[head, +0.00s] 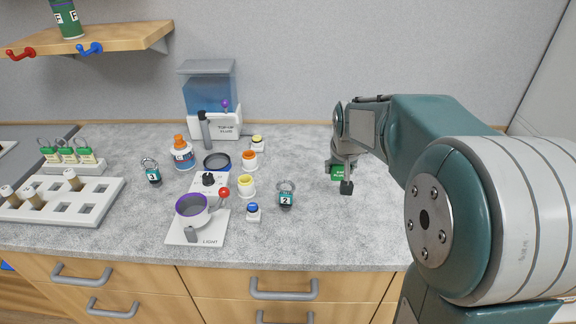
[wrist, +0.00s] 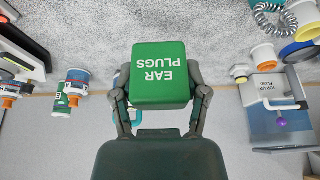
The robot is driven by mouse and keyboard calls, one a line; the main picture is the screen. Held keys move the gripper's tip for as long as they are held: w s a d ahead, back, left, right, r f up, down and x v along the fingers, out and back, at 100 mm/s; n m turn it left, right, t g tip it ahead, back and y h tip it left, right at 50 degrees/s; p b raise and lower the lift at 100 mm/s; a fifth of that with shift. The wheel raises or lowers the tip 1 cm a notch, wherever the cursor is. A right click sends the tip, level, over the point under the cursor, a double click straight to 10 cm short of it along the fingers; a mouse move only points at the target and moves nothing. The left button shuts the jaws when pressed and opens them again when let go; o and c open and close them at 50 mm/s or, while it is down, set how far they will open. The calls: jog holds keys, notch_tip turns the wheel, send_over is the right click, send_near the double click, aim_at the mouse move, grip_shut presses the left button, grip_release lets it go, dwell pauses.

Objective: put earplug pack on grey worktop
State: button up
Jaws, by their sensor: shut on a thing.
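The earplug pack is a green box with white "EAR PLUGS" lettering, seen large in the wrist view (wrist: 160,77). My gripper (wrist: 160,98) is shut on it, one finger on each side. In the head view the pack (head: 337,174) shows small and partly hidden by my gripper (head: 345,178), over the right part of the grey worktop (head: 310,232). I cannot tell whether the pack touches the worktop.
A blue tank dispenser (head: 210,100) is at the back.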

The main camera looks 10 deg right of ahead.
jog(key=shift+a+r, duration=0.1)
jog(key=shift+a, duration=0.3)
jog(key=d+f, duration=0.4)
jog(key=d, duration=0.6)
send_over(377, 200)
jog(key=s, duration=0.1)
jog(key=f, duration=0.5)
jog(key=shift+a+f, duration=0.35)
jog(key=shift+f, duration=0.05)
jog(key=shift+d+f, duration=0.15)
jog(key=shift+f, duration=0.7)
jog(key=shift+d+f, duration=0.1)
jog(key=shift+f, duration=0.7)
jog(key=o, duration=0.8)
jog(key=shift+a, duration=0.1)
jog(key=v, duration=1.2)
